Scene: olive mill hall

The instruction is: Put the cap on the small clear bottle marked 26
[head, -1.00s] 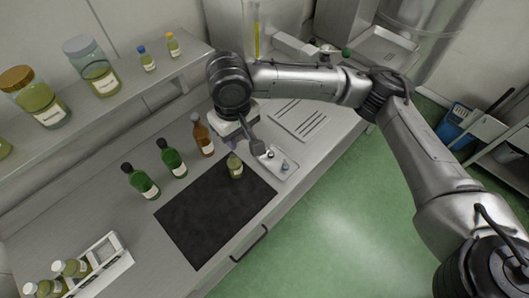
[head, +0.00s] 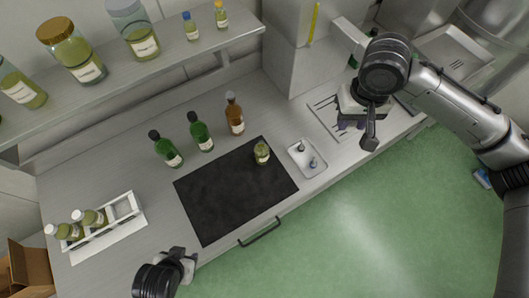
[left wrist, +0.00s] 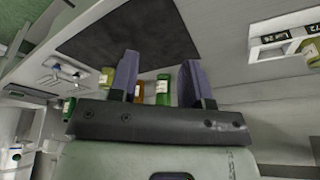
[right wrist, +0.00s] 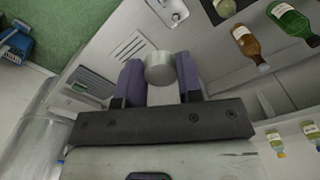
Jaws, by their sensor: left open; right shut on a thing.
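A pale grey round cap (right wrist: 160,67) sits between the fingers of my right gripper (right wrist: 160,82), which is shut on it. In the head view that gripper (head: 368,135) is over the right end of the counter, right of the small tray, and the cap cannot be made out there. A small clear bottle (head: 262,153) with yellow-green oil stands upright on the dark mat (head: 235,195); its label is too small to read. My left gripper (left wrist: 160,82) is open and empty, low at the counter's front edge in the head view (head: 188,262).
The small tray (head: 298,160) holds two small items. Two green bottles (head: 200,132) and a brown bottle (head: 234,115) stand behind the mat. A shelf (head: 180,60) overhangs the back.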

